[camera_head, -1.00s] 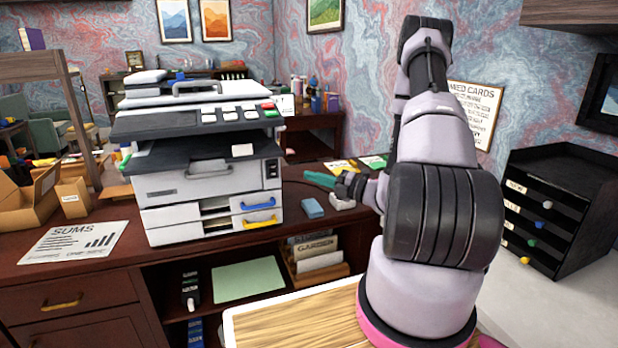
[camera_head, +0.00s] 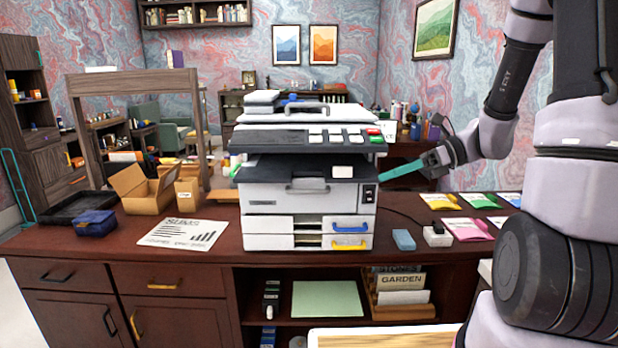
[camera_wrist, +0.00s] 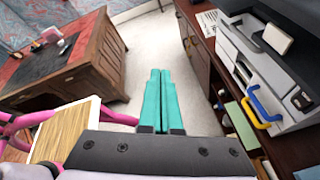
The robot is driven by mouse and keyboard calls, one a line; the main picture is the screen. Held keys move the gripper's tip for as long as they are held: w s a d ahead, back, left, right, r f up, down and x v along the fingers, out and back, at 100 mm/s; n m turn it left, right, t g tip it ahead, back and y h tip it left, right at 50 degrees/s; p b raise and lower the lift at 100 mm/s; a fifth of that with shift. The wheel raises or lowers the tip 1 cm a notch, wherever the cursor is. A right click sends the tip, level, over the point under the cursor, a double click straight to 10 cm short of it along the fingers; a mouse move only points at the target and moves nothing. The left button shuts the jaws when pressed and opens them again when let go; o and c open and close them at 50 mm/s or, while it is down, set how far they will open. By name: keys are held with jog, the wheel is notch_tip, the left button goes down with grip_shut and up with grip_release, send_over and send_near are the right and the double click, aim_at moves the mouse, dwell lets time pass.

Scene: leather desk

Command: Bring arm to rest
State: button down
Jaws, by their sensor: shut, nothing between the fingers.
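My gripper (camera_head: 402,171) has long teal fingers and shows in the head view just right of the printer, above the desk's right part. In the wrist view my gripper (camera_wrist: 160,75) has its two teal fingers side by side, shut and empty, over the pale floor between two pieces of wooden furniture. My arm bends down from the upper right of the head view. It holds nothing.
The white and grey printer (camera_head: 307,205) stands mid-desk, close left of my gripper. A blue block (camera_head: 403,240) and a white block (camera_head: 437,236) lie below it. Coloured cards (camera_head: 468,229) lie to the right. An open cardboard box (camera_head: 143,188) and a paper sheet (camera_head: 182,233) lie left.

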jog(key=s+d+r+n+t+h, duration=0.3)
jog(key=s+r+n+h, duration=0.2)
jog(key=r+n, duration=0.2)
jog(key=s+d+r+n+t+h, duration=0.3)
jog(key=s+r+n+h, duration=0.3)
jog(key=n, duration=0.6)
notch_tip(320, 180, up, 2)
jog(key=shift+t+h, duration=0.3)
jog(key=shift+t, duration=0.1)
